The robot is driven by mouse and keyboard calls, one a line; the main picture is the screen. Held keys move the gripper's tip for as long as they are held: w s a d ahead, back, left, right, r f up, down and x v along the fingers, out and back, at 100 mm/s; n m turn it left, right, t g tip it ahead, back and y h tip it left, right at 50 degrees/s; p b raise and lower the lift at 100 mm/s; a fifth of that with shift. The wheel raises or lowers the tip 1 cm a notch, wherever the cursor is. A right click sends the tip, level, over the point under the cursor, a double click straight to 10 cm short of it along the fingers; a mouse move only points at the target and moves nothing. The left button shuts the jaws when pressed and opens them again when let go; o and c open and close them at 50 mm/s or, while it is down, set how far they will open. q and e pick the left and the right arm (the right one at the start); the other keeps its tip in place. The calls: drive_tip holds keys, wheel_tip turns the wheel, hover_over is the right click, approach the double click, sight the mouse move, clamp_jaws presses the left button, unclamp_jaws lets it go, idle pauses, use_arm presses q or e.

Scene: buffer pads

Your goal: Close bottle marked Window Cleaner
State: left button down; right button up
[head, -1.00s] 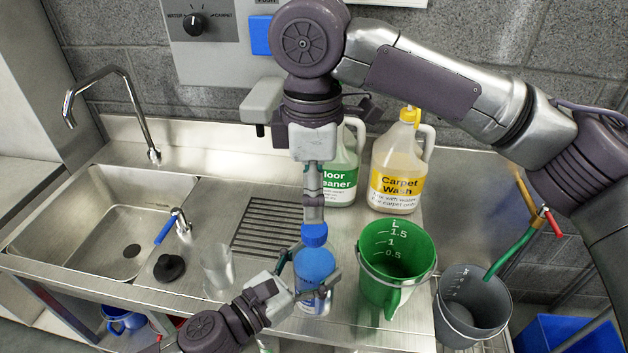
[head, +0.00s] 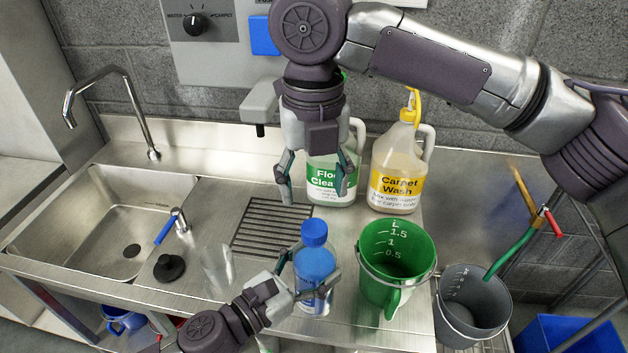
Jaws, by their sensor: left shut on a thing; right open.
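A blue bottle (head: 314,266) stands upright on the steel counter, left of the green bucket. Its blue cap (head: 314,233) sits on its top; how tightly it is seated I cannot tell. The bottle's label is mostly hidden, so I cannot read it. My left gripper (head: 312,292) is shut around the bottle's lower body, coming in from the lower left. My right gripper (head: 318,190) is open and empty above and behind the cap, its fingers spread in front of the Floor Cleaner jug.
The Floor Cleaner jug (head: 328,187) and Carpet Wash jug (head: 398,170) stand behind. A green bucket (head: 394,262) is right of the bottle, with a grey bucket (head: 474,305) beyond. A clear cup (head: 217,268) stands left. The sink (head: 100,215) is farther left.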

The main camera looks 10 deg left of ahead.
sight(314, 227)
drive_tip(key=shift+f, duration=0.1)
drive_tip(key=shift+f, duration=3.95)
drive_tip(key=shift+c, duration=0.3)
